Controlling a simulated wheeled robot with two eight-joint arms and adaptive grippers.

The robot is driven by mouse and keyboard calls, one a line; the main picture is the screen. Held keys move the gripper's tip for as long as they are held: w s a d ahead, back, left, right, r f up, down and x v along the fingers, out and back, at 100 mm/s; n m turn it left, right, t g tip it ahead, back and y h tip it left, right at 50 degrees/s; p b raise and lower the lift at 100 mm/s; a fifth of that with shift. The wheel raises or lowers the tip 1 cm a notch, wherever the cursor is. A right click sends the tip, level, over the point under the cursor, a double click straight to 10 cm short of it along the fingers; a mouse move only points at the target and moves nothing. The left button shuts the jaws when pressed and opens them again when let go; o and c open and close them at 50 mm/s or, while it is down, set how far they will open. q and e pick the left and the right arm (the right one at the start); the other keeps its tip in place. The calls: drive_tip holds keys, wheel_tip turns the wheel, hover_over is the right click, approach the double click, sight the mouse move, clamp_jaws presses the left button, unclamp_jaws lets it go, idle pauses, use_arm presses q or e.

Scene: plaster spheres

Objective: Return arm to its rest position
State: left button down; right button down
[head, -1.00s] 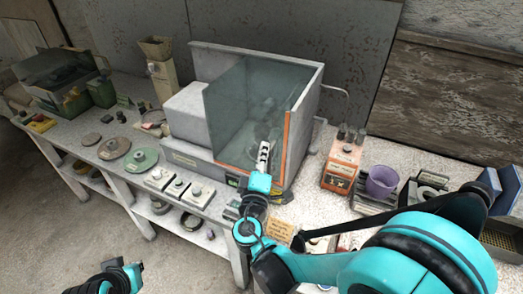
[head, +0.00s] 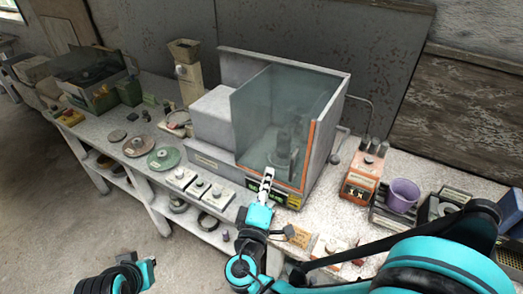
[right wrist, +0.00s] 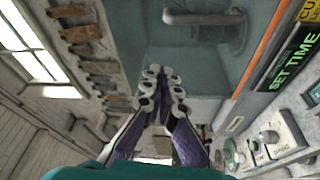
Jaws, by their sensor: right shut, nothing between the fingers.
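My right arm comes in from the lower right of the head view. My left arm (head: 115,278) shows only in part at the lower left of the head view, low over the floor. Its fingers cannot be made out.
The bench holds a green disc (head: 163,158), several small white boxes, an orange device (head: 362,182) and a purple cup (head: 403,195). The machine stands close to my right gripper. Floor (head: 130,225) is open in front of the bench at left.

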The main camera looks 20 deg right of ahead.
drive_tip(key=s+d+f+m+g+y, duration=0.2)
drive_tip(key=s+d+f+m+g, duration=0.15)
drive_tip(key=d+f+g, duration=0.45)
drive_tip(key=s+a+f+m+g+y+b, duration=0.1)
drive_tip(key=s+a+f+m+y, duration=0.2)
drive_tip(key=s+a+m+y, duration=0.2)
drive_tip(key=shift+s+a+m+g+y, duration=0.25)
drive_tip(key=shift+s+m+y, duration=0.2)
drive_tip(key=shift+s+y, duration=0.6)
idle(0.4)
